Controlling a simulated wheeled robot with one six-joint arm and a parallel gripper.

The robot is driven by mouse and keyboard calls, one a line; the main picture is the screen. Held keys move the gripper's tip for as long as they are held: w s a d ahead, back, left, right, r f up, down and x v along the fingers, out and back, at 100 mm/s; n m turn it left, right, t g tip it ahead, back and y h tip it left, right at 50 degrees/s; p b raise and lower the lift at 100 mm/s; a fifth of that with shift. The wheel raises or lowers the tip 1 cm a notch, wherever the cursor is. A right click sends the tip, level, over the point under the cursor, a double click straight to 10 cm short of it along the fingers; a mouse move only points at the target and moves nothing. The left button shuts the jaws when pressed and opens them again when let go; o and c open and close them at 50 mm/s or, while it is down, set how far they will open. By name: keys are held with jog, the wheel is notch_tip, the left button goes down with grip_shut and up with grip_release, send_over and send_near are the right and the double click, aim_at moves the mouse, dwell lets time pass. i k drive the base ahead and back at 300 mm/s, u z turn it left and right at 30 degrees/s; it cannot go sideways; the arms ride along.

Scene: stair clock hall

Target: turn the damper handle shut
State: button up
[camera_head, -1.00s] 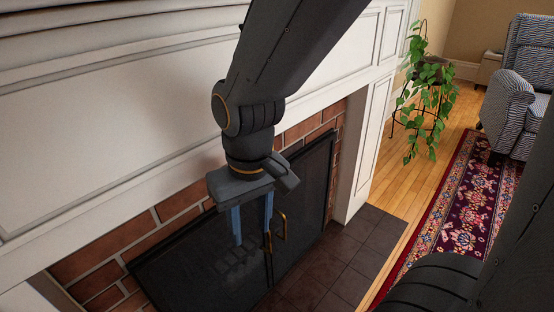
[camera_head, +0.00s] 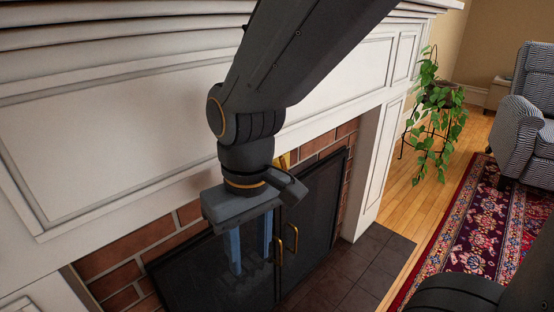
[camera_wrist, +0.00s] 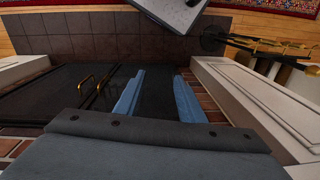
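A yellow piece (camera_head: 282,161), perhaps the damper handle, shows on the brick just above the black fireplace doors (camera_head: 315,215). My arm hides most of it, so I cannot tell how it is turned. My gripper (camera_head: 250,260) points down in front of the doors, lower than the yellow piece and apart from it. Its two blue fingers are spread with nothing between them; they also show apart in the wrist view (camera_wrist: 158,78). I cannot make out the damper handle in the wrist view.
Two brass door handles (camera_head: 291,238) stick out close to my fingers. The white mantel (camera_head: 130,110) juts out above the brick. A dark tiled hearth (camera_head: 355,262) lies below. A fireplace tool stand (camera_wrist: 215,40) shows in the wrist view. A plant (camera_head: 435,120), rug and armchair stand right.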

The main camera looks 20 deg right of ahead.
aim_at(282, 165)
jog(key=z, duration=0.05)
jog(key=k, duration=0.5)
jog(key=u, duration=1.35)
jog(key=k, duration=0.9)
jog(key=z, duration=1.45)
jog(key=i, duration=0.5)
